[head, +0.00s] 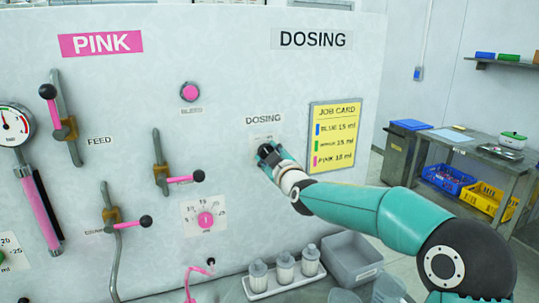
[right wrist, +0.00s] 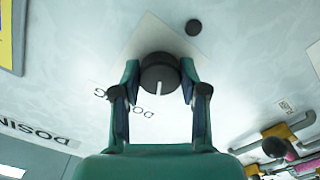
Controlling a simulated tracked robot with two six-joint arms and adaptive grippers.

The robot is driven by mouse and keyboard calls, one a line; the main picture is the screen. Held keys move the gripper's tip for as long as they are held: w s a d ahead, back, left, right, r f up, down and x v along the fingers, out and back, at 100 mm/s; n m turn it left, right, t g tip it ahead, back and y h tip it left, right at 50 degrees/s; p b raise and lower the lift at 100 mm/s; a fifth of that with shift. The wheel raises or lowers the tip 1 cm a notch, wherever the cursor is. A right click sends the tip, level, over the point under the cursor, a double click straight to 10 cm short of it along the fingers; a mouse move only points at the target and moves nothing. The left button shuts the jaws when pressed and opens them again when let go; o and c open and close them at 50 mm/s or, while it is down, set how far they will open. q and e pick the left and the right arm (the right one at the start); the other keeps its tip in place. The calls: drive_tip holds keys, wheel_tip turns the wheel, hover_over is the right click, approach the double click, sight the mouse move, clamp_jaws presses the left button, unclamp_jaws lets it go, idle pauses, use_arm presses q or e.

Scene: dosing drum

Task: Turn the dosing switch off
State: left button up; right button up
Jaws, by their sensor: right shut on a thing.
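The dosing switch (right wrist: 159,74) is a round black knob with a white pointer line, on a pale plate on the panel. In the right wrist view it sits between the fingers of my right gripper (right wrist: 160,85), which is shut on it. In the head view my right gripper (head: 268,152) is at the panel just below the small DOSING label (head: 263,119) and hides the switch. The pointer line runs toward the gripper's palm in the right wrist view. My left gripper is not in view.
A yellow job card (head: 335,136) hangs right of the switch. Left are a pink bleed button (head: 190,92), a pink dial (head: 205,219) and several levers. White bottles on a tray (head: 260,294) and a grey bin (head: 350,262) stand below. A side table (head: 480,151) is at right.

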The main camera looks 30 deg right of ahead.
drive_tip(key=shift+f, duration=0.15)
drive_tip(key=o, duration=1.1)
drive_tip(key=shift+o, duration=0.2)
drive_tip(key=v, duration=1.2)
